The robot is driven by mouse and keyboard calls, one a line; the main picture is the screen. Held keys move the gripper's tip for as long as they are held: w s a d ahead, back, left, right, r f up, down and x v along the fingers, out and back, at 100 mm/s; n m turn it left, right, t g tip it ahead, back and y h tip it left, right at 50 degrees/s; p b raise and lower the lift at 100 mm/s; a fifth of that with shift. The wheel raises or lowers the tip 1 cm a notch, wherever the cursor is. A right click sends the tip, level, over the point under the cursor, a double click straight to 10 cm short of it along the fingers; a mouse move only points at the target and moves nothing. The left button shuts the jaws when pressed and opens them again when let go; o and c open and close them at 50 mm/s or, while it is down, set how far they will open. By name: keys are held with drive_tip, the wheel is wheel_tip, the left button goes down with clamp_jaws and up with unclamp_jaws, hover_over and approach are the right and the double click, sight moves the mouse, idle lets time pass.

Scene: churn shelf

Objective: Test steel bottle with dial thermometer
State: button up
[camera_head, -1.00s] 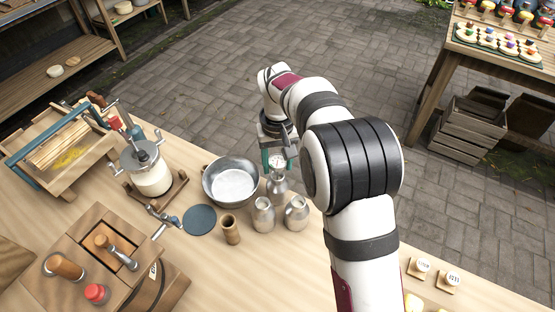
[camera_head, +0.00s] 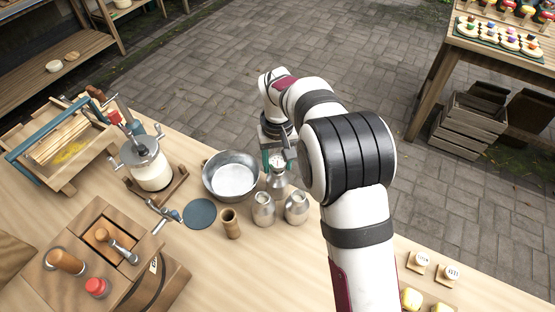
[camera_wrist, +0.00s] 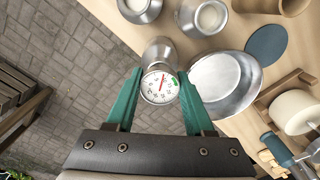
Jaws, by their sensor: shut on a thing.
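My gripper (camera_wrist: 160,103) is shut on the dial thermometer (camera_wrist: 160,87), whose round white face with a red needle sits between the green fingers in the wrist view. In the head view the thermometer dial (camera_head: 277,161) is just above the rear steel bottle (camera_head: 277,182). In the wrist view that bottle (camera_wrist: 159,52) lies directly beyond the dial; whether the stem is inside its mouth is hidden. Two other steel bottles, one at left (camera_head: 263,209) and one at right (camera_head: 296,208), stand upright in front, with pale contents visible at their tops in the wrist view.
A steel bowl (camera_head: 231,176) stands close left of the bottles. A wooden cup (camera_head: 230,223) and a dark round disc (camera_head: 199,214) lie nearby. A glass churn (camera_head: 150,165) and a wooden box churn (camera_head: 110,255) fill the left. Small signs (camera_head: 421,260) stand front right.

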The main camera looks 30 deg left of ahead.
drive_tip(key=shift+f, duration=0.95)
idle(0.3)
drive_tip(key=o, duration=1.1)
drive_tip(key=c, duration=0.3)
drive_tip(key=shift+c, duration=0.2)
drive_tip(key=shift+r, duration=0.1)
drive_tip(key=shift+r, duration=2.5)
